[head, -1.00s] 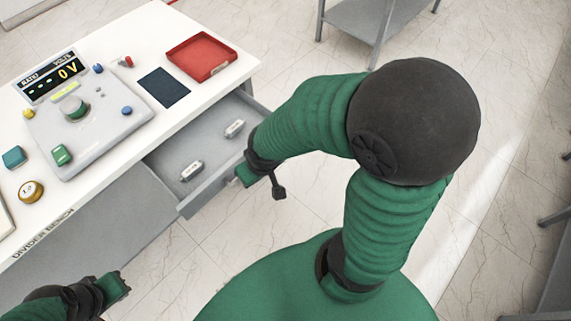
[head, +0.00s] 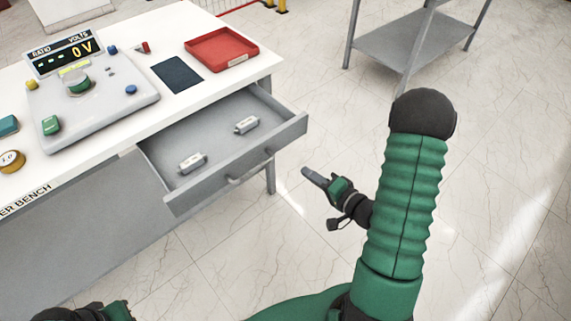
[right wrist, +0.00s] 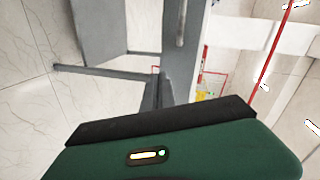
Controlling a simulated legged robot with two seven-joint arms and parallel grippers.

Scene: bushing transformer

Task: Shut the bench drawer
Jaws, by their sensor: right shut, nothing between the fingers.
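The bench drawer (head: 202,192) stands open, pulled out from under the white bench top (head: 120,138). Its grey front has a bar handle (head: 250,168). Two small pale cylindrical parts lie inside, one toward the left (head: 192,162) and one toward the right (head: 246,125). My right gripper (head: 308,174) is shut and empty, right of the drawer front and apart from the handle. In the right wrist view, its green and black body fills the bottom. My left gripper (head: 121,309) shows only partly at the bottom left edge; its fingers are unclear.
On the bench are a red tray (head: 222,50), a dark blue mat (head: 178,74) and a grey console (head: 90,105) with a voltage display (head: 65,55). A grey shelf stand (head: 410,45) is at the back right. The floor right of the drawer is clear.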

